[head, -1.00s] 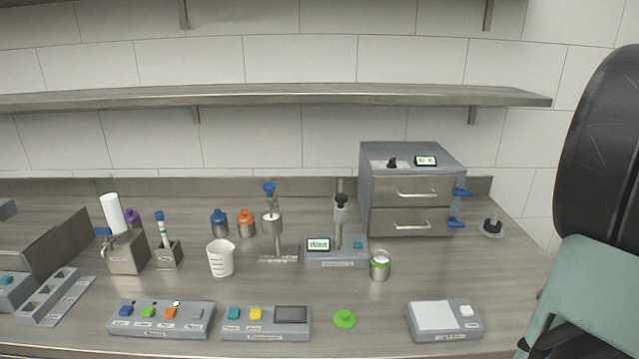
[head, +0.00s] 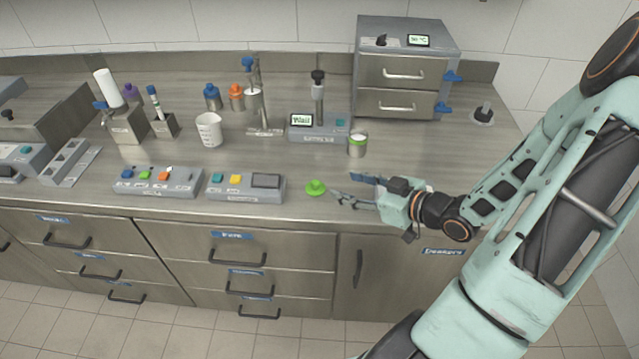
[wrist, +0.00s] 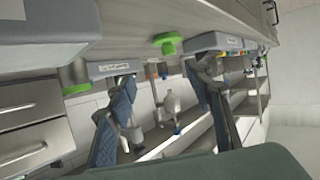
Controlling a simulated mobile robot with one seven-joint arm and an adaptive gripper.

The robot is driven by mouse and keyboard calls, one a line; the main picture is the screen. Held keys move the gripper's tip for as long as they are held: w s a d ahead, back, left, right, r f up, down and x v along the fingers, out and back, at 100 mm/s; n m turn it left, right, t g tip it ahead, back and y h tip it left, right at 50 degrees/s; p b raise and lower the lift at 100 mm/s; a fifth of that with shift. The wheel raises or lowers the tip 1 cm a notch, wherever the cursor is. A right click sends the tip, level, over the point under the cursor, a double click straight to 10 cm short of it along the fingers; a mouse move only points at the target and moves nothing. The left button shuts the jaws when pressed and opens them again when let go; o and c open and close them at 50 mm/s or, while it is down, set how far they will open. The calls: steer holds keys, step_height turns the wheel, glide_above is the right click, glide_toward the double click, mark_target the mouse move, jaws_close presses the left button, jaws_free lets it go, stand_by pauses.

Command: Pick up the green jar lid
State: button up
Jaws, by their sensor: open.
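The green jar lid (head: 315,187) lies flat near the front edge of the counter, with its small knob up. It also shows in the wrist view (wrist: 168,43), above and between the fingertips in the picture. My gripper (head: 345,190) is open and empty, just right of the lid, its fingers pointing left toward it. In the wrist view my fingers (wrist: 160,82) are spread apart. A gap shows between fingertips and lid. A metal jar (head: 357,145) with a green rim stands behind and right of the lid.
A button panel with a dark screen (head: 245,187) sits close left of the lid. A stand with a "Wait" display (head: 320,126) and a two-drawer unit (head: 402,70) stand behind. The scale seen earlier at the right is hidden by my arm in the head view.

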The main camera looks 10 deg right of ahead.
mark_target(319, 185)
steer(key=shift+s+a+f, duration=0.3)
steer(key=shift+a, duration=0.25)
steer(key=x, duration=0.5)
steer(key=shift+s+a, duration=0.1)
steer(key=shift+s, duration=0.05)
steer(key=shift+x, duration=2.85)
steer(key=shift+s, duration=0.1)
steer(key=c, duration=1.2)
